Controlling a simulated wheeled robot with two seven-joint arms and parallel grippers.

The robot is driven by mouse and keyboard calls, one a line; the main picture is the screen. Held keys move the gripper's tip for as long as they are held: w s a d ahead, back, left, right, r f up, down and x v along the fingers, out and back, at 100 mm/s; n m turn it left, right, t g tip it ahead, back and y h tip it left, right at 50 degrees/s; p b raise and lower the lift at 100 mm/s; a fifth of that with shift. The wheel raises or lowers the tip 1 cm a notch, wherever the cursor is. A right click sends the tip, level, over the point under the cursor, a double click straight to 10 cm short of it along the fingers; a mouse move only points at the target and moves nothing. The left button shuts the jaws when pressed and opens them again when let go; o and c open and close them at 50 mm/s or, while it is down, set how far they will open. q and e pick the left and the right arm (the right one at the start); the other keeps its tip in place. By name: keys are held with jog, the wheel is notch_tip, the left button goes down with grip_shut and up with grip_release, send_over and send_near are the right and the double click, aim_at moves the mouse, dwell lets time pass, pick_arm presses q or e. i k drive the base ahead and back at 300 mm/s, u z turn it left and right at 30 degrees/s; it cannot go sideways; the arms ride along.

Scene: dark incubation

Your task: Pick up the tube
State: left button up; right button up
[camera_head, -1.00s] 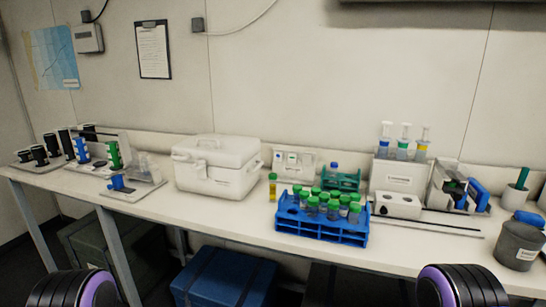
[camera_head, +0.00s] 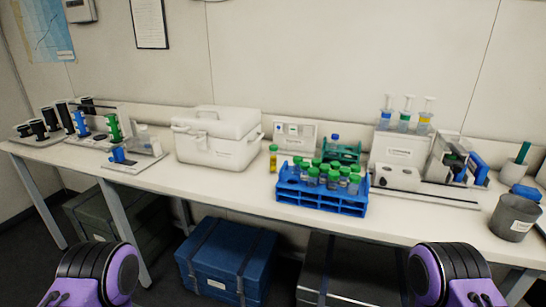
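A single tube with a green cap and yellowish contents (camera_head: 273,158) stands upright on the bench, just left of the blue rack. The blue tube rack (camera_head: 320,204) holds several green-capped tubes (camera_head: 333,178). A smaller green rack (camera_head: 343,153) stands behind it with a blue-capped tube. Only black and purple parts of my two arms show at the bottom left and bottom right corners. Neither gripper is in the picture.
A white cooler box (camera_head: 216,140) stands left of the tubes. A white syringe stand (camera_head: 398,148) and a grey cup (camera_head: 514,217) are on the right. The bench front (camera_head: 240,190) before the cooler is clear. A blue chest (camera_head: 222,262) sits below.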

aim_at(273, 155)
jog(key=u, duration=1.95)
jog(key=i, duration=1.2)
jog(key=z, duration=2.65)
